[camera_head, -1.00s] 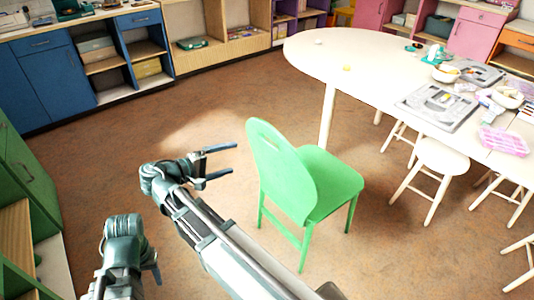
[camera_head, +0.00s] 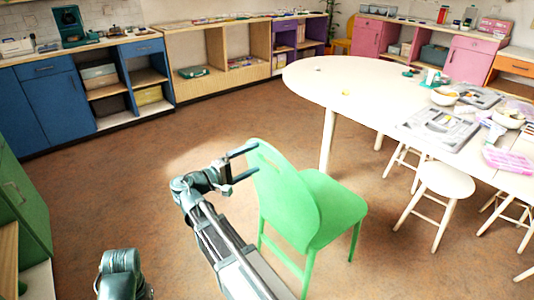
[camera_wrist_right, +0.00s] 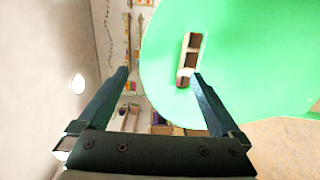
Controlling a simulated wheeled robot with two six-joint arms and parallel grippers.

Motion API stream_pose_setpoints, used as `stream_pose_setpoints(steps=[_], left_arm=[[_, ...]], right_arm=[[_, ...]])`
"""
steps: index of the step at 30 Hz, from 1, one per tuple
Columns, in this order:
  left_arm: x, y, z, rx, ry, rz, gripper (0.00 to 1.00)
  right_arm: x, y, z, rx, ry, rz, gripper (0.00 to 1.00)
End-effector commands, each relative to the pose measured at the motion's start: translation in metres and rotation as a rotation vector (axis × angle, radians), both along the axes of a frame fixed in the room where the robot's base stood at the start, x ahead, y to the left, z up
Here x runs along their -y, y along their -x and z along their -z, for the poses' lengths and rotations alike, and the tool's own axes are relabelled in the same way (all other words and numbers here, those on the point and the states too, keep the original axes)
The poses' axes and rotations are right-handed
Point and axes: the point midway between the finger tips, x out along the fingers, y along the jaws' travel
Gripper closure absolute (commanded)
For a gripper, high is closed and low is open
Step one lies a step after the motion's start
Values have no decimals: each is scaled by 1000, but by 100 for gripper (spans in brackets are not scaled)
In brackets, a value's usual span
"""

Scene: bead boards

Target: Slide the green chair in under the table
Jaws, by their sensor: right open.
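The green chair (camera_head: 313,207) stands on the floor in front of the white table (camera_head: 352,84), out from under it. Its backrest faces my right arm. My right gripper (camera_head: 247,163) is open at the left edge of the backrest, near its top. In the right wrist view the green backrest (camera_wrist_right: 240,60) fills the upper right. The open fingers of the right gripper (camera_wrist_right: 160,75) show there, the right one overlapping the backrest and the left one clear of it. Contact cannot be told. Part of my left arm shows at the bottom left; its fingers are not visible.
White stools (camera_head: 444,180) stand right of the chair by the table. Trays (camera_head: 440,128) and bowls lie on the table top. Blue cabinets (camera_head: 66,92) line the back left, and a green cabinet (camera_head: 22,200) is at the left edge. The floor between is clear.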

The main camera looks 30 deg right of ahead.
Motion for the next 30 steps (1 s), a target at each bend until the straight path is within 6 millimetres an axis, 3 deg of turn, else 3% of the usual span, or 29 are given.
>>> stream_pose_setpoints(steps=[3,9,15,24,26,30], left_arm=[[0,0,0,0,0,0,50],[0,0,0,0,0,0,50],[0,0,0,0,0,0,50],[0,0,0,0,0,0,50],[0,0,0,0,0,0,50],[0,0,0,0,0,0,50]], right_arm=[[28,-2,0,0,0,4,0],[59,-5,0,0,-1,3,0],[73,-6,0,0,-1,1,0],[75,-6,0,0,-1,-1,0],[75,-6,0,0,-1,-1,7],[75,-6,0,0,-1,-1,32]])
